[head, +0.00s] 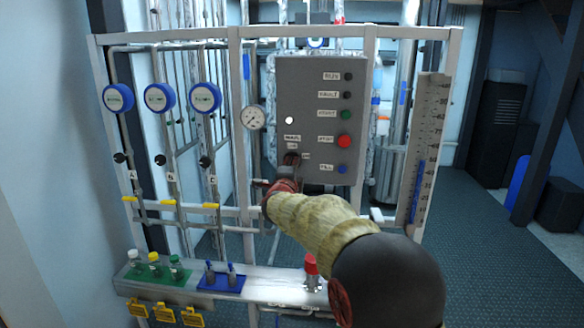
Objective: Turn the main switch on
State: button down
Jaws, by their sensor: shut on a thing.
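The grey control panel (320,105) stands upright in the middle of the head view, fixed to the frame. The main switch sits low on the panel's left side, under a small label (292,138), and is mostly hidden by my gripper. My gripper (290,162) reaches up to the panel from the lower right and is shut on the main switch. The fingers are small and dark here, so the switch's exact angle cannot be told.
The panel's right side carries a red button (344,141), a green button (345,115) and a blue button (342,169). A pressure gauge (253,117) is left of the panel. Bottles stand on the green tray (180,277) on the shelf below. Open floor (480,240) lies right.

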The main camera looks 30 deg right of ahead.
jog(key=shift+f, duration=0.1)
jog(key=c, duration=1.8)
grip_release()
jog(key=shift+o, duration=0.2)
jog(key=shift+s, duration=0.1)
jog(key=v, duration=1.1)
jog(key=shift+s+a, duration=0.25)
jog(key=shift+s, duration=0.05)
